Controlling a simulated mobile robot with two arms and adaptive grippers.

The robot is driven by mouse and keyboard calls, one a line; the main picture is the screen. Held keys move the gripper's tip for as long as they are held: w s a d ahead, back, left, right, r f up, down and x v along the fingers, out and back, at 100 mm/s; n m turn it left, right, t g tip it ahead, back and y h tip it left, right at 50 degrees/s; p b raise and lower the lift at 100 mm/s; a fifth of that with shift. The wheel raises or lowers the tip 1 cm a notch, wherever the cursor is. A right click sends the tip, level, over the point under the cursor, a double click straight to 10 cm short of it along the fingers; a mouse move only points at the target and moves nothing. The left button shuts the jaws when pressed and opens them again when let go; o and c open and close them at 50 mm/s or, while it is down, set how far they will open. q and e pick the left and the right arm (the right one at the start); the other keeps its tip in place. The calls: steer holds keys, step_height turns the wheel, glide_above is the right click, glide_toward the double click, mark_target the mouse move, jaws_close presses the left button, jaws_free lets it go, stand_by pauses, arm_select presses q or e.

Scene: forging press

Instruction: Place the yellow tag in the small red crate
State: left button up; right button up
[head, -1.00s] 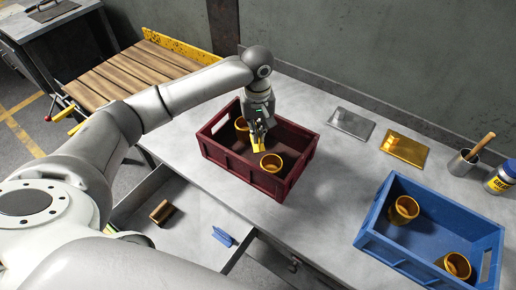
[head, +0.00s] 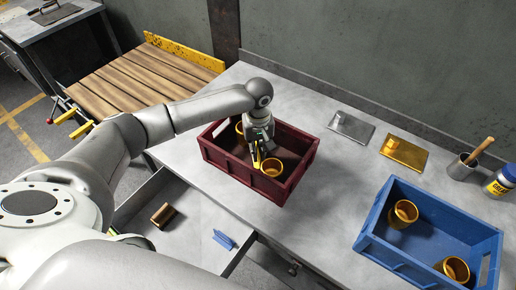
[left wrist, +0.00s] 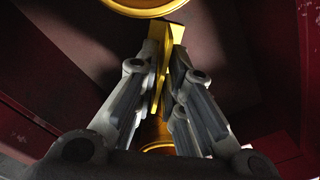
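The small red crate (head: 240,178) stands on the grey bench, a dark red open box with two yellow cups inside. One cup (head: 272,167) is near its front wall; the other (head: 240,128) is partly behind my gripper. My left gripper (head: 258,162) reaches down into the crate, between the cups. In the left wrist view its fingers (left wrist: 163,80) close on the yellow tag (left wrist: 174,32), a thin flat piece standing between the fingertips. The crate's dark inside surrounds it; whether the tag touches the floor I cannot tell. My right gripper is out of view.
A blue crate (head: 375,247) with two yellow cups stands at right. An open drawer (head: 190,235) holds a brown block and a blue piece.

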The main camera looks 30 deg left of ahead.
arm_select(q)
steer(key=shift+o, duration=1.1)
step_height(320, 180, up, 12)
steer(key=b, duration=0.1)
steer(key=shift+r, duration=0.15)
steer(key=shift+r, duration=0.1)
